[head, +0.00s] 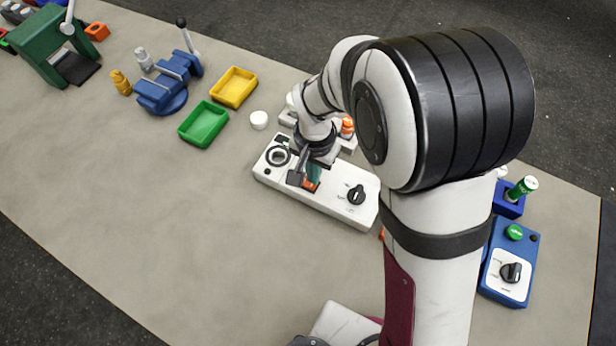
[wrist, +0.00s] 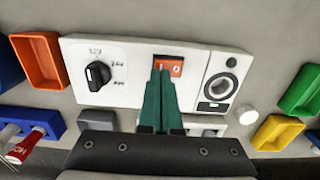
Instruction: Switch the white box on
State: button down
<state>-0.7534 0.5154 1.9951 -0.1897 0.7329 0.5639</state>
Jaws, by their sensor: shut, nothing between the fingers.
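The white box (head: 333,206) lies on the table under my arm. In the wrist view its face (wrist: 130,62) carries a black rotary knob (wrist: 97,74) with voltage marks, an orange-red rocker switch (wrist: 169,64) and a dark round socket (wrist: 221,86). The knob also shows in the head view (head: 356,195). My gripper (wrist: 162,72) is shut, its green fingers together and empty. The fingertips are at the rocker switch and cover part of it. I cannot tell whether they touch it or which way the rocker is tipped.
Green (head: 204,123) and yellow (head: 234,87) trays and a white round piece (head: 259,120) lie left of the box. A blue vise (head: 164,92) stands farther left. A blue control box (head: 509,262) stands at the right. The table's front left is clear.

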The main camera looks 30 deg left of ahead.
jog(key=shift+f, duration=0.85)
jog(key=shift+r, duration=3.5)
jog(key=s+d+r+m, duration=0.2)
jog(key=d+r, duration=0.5)
jog(key=d, duration=0.5)
jog(key=s+d+r+m+y, duration=0.1)
jog(key=s+d+r+m, duration=0.1)
jog(key=s+d, duration=0.7)
jog(key=s+m, duration=0.1)
jog(key=s, duration=0.1)
jog(key=shift+s+d+m+y, duration=0.25)
jog(key=shift+s+m+y, duration=0.05)
jog(key=shift+s+y, duration=0.1)
